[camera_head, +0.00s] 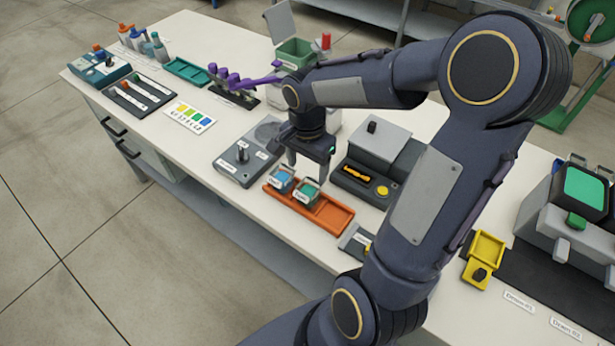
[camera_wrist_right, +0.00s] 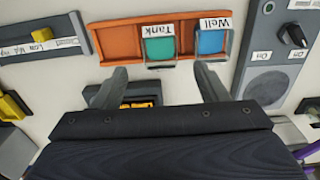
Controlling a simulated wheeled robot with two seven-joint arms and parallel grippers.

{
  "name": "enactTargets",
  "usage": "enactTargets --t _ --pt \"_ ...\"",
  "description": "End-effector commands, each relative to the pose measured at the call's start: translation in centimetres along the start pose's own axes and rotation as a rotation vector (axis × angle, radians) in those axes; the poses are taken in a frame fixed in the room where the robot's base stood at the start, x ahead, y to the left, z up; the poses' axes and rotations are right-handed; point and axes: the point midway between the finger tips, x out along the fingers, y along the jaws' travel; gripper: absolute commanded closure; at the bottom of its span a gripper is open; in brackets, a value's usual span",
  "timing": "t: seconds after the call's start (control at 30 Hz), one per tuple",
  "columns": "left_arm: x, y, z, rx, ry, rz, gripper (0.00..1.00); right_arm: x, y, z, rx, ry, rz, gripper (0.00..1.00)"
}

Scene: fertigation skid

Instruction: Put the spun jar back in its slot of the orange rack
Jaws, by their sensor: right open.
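The orange rack (camera_head: 335,214) lies on the white bench and also shows in the right wrist view (camera_wrist_right: 117,42). A blue jar labelled Well (camera_head: 280,181) (camera_wrist_right: 212,41) stands at its left end in the head view. A green jar labelled Tank (camera_head: 305,191) (camera_wrist_right: 159,49) stands beside it in the rack. The rack's right part is bare. My right gripper (camera_head: 307,172) (camera_wrist_right: 161,72) is open and empty, fingers pointing down, just behind and above the two jars. Neither finger visibly holds a jar. My left gripper is out of view.
A grey panel with a black knob (camera_head: 243,155) is left of the rack. A grey device with a yellow button (camera_head: 383,190) stands behind it. A small grey labelled box (camera_head: 354,240) is near its right end. A colour card (camera_head: 190,117) lies further left. My right arm covers the bench's middle.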

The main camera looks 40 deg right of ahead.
Motion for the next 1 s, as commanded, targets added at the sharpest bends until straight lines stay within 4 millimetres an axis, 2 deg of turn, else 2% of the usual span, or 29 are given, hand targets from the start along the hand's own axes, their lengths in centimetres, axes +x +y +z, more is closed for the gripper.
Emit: enactTargets --t 0.17,0.27,0.4,0.5,0.6,0.73,0.83,1.0 --pt "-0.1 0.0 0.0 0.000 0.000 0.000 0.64 -1.7 0.3 0.3 -0.021 -0.001 -0.011 0.33" --pt "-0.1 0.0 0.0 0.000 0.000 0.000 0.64 -3.1 1.3 1.5 -0.120 -0.006 -0.060 0.33" --pt "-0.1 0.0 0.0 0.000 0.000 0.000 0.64 -5.6 4.2 5.0 -0.397 -0.004 -0.205 0.33" --pt "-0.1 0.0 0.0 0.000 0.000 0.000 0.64 -6.6 6.4 7.9 -0.627 0.021 -0.331 0.33" --pt "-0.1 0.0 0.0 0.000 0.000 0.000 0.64 -7.0 8.1 10.4 -0.827 0.065 -0.446 0.33" --pt "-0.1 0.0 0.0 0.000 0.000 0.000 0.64 -7.0 9.4 12.6 -1.008 0.124 -0.556 0.33" --pt "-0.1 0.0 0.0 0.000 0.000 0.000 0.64 -7.0 9.8 13.4 -1.081 0.154 -0.599 0.33" --pt "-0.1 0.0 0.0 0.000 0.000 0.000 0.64 -6.9 10.0 13.7 -1.108 0.164 -0.611 0.33"
